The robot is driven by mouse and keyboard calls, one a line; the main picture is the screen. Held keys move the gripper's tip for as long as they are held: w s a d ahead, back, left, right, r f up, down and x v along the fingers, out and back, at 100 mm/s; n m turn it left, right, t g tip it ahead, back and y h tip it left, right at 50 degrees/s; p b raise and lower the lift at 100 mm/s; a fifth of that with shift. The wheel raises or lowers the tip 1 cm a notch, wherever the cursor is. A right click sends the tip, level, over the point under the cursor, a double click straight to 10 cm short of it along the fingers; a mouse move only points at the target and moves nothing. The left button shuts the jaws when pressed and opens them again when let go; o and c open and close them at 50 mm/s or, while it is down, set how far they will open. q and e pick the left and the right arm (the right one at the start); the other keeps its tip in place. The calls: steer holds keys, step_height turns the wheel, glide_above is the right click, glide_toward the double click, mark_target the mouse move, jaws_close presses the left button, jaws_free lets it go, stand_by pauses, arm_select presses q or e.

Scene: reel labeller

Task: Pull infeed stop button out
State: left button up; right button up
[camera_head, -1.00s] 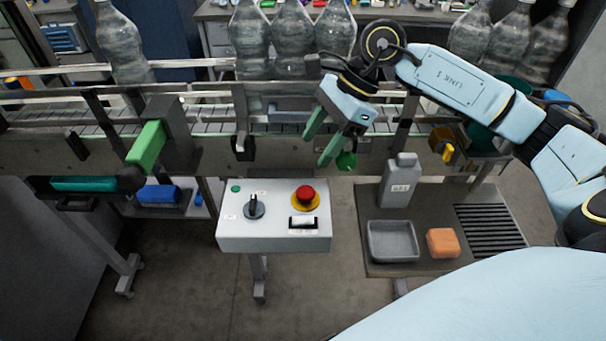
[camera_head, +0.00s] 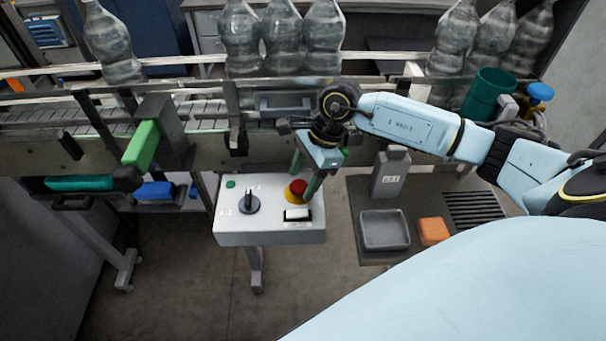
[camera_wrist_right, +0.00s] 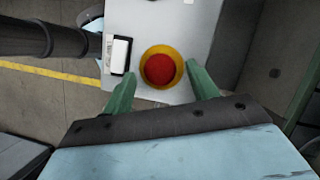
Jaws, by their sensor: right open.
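The infeed stop button is a red mushroom button (camera_head: 298,187) on a yellow ring, on top of the white control box (camera_head: 240,238). In the right wrist view the button (camera_wrist_right: 159,70) lies between and just beyond the fingertips. My right gripper (camera_head: 308,180) is open, its two green fingers pointing down at the button, one on each side; it also shows in the right wrist view (camera_wrist_right: 160,88). I cannot tell whether the fingers touch the button. The right finger hides part of the ring in the head view. My left gripper is not in view.
The box also carries a black rotary knob (camera_head: 249,202), a white rocker switch (camera_head: 297,214) and a green light (camera_head: 230,184). The bottle conveyor runs behind it. To the right, a grey bottle (camera_head: 391,173), a grey tray (camera_head: 384,230) and an orange block (camera_head: 433,231) are on a dark shelf.

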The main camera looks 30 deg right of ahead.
steer(key=shift+a+f, duration=0.1)
steer(key=shift+f, duration=0.2)
jaws_close()
steer(key=shift+r+b, duration=0.45)
steer(key=shift+r, duration=0.15)
steer(key=shift+w+r, duration=0.1)
steer(key=shift+w, duration=0.05)
jaws_free()
steer(key=b+v, duration=0.2)
steer(key=v, duration=1.1)
steer(key=shift+s+r, duration=0.2)
